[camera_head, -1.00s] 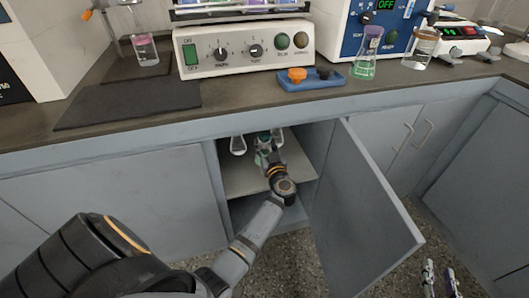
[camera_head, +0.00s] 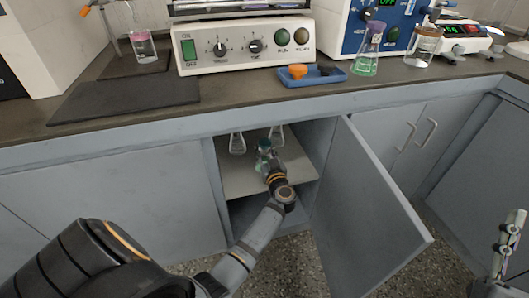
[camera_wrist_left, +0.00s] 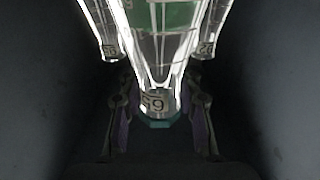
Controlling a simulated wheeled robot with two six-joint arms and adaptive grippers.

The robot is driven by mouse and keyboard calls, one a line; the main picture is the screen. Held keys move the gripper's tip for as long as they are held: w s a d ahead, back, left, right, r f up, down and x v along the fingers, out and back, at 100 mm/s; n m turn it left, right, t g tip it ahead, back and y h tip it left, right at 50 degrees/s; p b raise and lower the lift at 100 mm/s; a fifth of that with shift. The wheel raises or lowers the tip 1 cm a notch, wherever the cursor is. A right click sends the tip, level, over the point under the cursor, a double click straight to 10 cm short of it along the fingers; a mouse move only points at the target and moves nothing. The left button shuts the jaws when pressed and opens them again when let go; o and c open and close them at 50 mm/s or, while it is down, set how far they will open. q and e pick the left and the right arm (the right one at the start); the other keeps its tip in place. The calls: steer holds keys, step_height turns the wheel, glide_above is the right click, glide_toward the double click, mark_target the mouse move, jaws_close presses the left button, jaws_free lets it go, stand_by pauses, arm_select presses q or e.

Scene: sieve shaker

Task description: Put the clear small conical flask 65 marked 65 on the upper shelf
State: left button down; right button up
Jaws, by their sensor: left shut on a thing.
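My left gripper (camera_head: 264,152) reaches into the open cabinet, at the level of the upper shelf (camera_head: 240,182). In the left wrist view the gripper (camera_wrist_left: 160,112) is shut on the clear conical flask (camera_wrist_left: 155,68), with a finger on each side of its narrow end. A small label there appears to read 65, and a teal piece sits below it. In the head view the gripper mostly hides this flask; I cannot tell whether its base touches the shelf. My right gripper (camera_head: 514,232) is at the lower right, away from the cabinet; its finger opening is unclear.
Two clear flasks (camera_head: 237,143) (camera_head: 277,135) are inside the cabinet, left and right of the gripper; labelled glass also flanks the held flask in the wrist view. The cabinet door (camera_head: 365,205) stands open on the right. The counter edge (camera_head: 200,122) runs above the opening.

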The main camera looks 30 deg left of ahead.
arm_select(q)
steer(key=shift+f, duration=0.1)
steer(key=c, duration=0.9)
jaws_free()
